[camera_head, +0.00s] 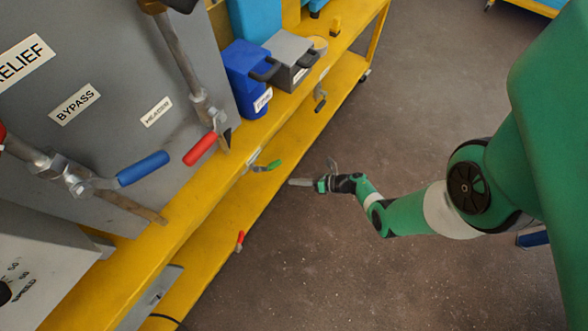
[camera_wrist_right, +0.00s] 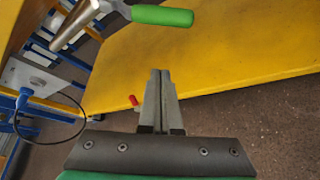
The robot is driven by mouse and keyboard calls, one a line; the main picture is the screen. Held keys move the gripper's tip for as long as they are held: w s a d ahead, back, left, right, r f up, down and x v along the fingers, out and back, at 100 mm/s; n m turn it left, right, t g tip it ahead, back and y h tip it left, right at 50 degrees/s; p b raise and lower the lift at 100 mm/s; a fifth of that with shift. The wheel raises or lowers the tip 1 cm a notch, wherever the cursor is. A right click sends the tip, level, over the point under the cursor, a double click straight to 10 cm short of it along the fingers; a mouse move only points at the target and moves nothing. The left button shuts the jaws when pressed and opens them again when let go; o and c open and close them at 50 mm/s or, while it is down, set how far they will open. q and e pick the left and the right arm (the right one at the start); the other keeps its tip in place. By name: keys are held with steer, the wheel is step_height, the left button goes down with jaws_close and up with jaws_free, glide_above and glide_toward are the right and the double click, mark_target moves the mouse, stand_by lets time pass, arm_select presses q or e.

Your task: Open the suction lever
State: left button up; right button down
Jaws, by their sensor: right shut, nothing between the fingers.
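A lever with a green handle (camera_head: 267,167) sticks out from the yellow bench front. A small label by it is too small to read, so I cannot tell if it is the suction lever. In the right wrist view the green handle (camera_wrist_right: 162,16) lies at the top, on a metal pipe. My right gripper (camera_head: 291,182) is shut and empty, just right of and below the green handle in the head view, and apart from it. Its closed fingers (camera_wrist_right: 160,73) point up toward the handle in the wrist view. My left gripper is not in view.
A red lever (camera_head: 200,149) and a blue lever (camera_head: 143,168) stand above the yellow bench (camera_head: 190,226) on pipes. A small red handle (camera_head: 240,240) is lower down. Blue (camera_head: 247,73) and grey (camera_head: 288,62) boxes stand on the bench.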

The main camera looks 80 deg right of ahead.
mark_target(270, 166)
steer(key=f+b+x, duration=0.1)
steer(key=b+x, duration=0.3)
steer(key=x, duration=0.4)
steer(key=d+r, duration=0.1)
steer(key=r, duration=0.1)
steer(key=d+r, duration=0.1)
steer(key=r, duration=0.1)
steer(key=shift+d, duration=0.4)
steer(key=shift+s+a+r, duration=0.1)
